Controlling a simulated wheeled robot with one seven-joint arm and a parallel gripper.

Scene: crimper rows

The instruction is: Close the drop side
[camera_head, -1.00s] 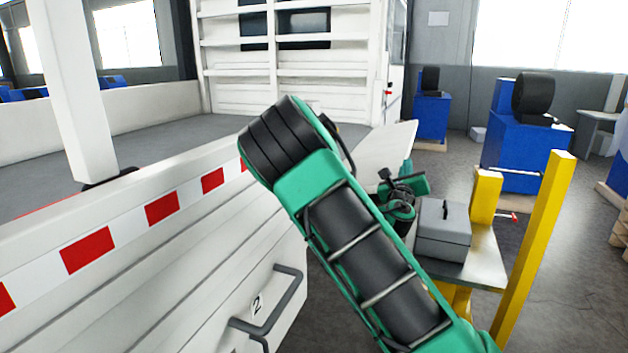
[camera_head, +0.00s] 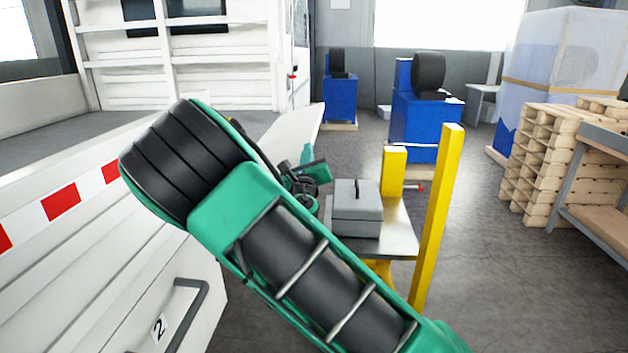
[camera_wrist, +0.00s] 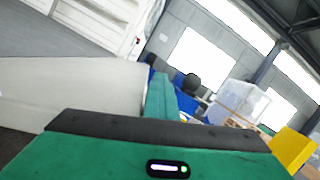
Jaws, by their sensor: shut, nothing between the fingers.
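A white drop-side panel (camera_head: 292,132) juts out from the truck past the bed's near right end, seen partly behind my arm in the head view. In the wrist view a broad pale panel (camera_wrist: 75,85) fills the left. The nearer side panel (camera_head: 90,255) stands upright, with a red-and-white stripe, a grey handle (camera_head: 188,310) and the number 2. My gripper (camera_head: 318,172) is shut and empty, just right of the jutting panel in the head view. My forearm hides part of both panels; whether my gripper touches the panel I cannot tell.
A grey box (camera_head: 357,208) sits on a small metal table (camera_head: 398,238) beside yellow posts (camera_head: 437,215). Blue machines (camera_head: 424,125) stand behind. Stacked pallets (camera_head: 548,160) and a workbench (camera_head: 605,140) are at the right. Open floor lies between.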

